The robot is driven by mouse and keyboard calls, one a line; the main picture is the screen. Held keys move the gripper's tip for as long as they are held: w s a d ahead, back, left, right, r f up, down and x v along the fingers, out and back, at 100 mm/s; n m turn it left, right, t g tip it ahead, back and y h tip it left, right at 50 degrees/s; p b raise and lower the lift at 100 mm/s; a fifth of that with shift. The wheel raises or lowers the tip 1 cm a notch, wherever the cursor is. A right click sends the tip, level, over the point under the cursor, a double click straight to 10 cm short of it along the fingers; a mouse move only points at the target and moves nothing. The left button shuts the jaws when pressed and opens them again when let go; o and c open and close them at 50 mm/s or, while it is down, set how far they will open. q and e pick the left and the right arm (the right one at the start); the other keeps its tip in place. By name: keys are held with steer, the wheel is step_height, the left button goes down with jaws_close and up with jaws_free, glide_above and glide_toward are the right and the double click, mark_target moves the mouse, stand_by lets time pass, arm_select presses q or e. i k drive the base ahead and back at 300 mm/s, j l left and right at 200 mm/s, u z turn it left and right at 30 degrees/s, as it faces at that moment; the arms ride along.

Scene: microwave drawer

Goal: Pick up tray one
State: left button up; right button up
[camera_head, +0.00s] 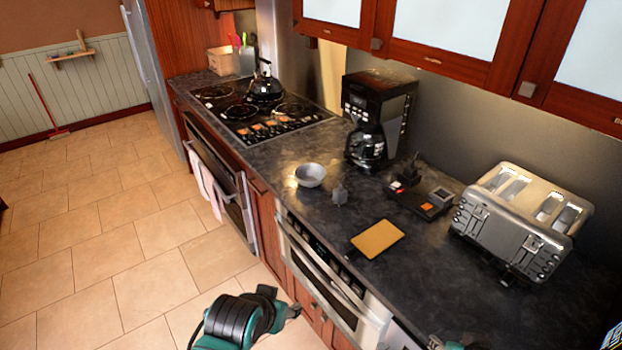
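A flat tan rectangular board (377,238) with a dark edge lies on the dark counter near its front edge, above the microwave drawer. A low dark tray-like item (418,200) with small black and orange parts lies farther back, left of the toaster. I cannot tell which of them is tray one. My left gripper (291,308) is at the bottom middle, in front of the cabinets and apart from both; its finger opening is unclear. My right gripper (440,343) barely shows at the bottom edge, and its fingers are mostly cut off.
A silver toaster (522,222) stands on the right of the counter. A coffee maker (378,115), a grey bowl (310,175) and a small grey object (340,195) stand farther left. A kettle (265,85) is on the stove (262,117). The counter right of the board is clear.

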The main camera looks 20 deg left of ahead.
mark_target(372, 242)
steer(key=i+j+z, duration=0.1)
steer(key=z, duration=0.25)
steer(key=j+z, duration=0.15)
steer(key=z, duration=0.25)
steer(key=i+j+z, duration=0.1)
steer(key=z, duration=0.25)
steer(key=j, duration=0.1)
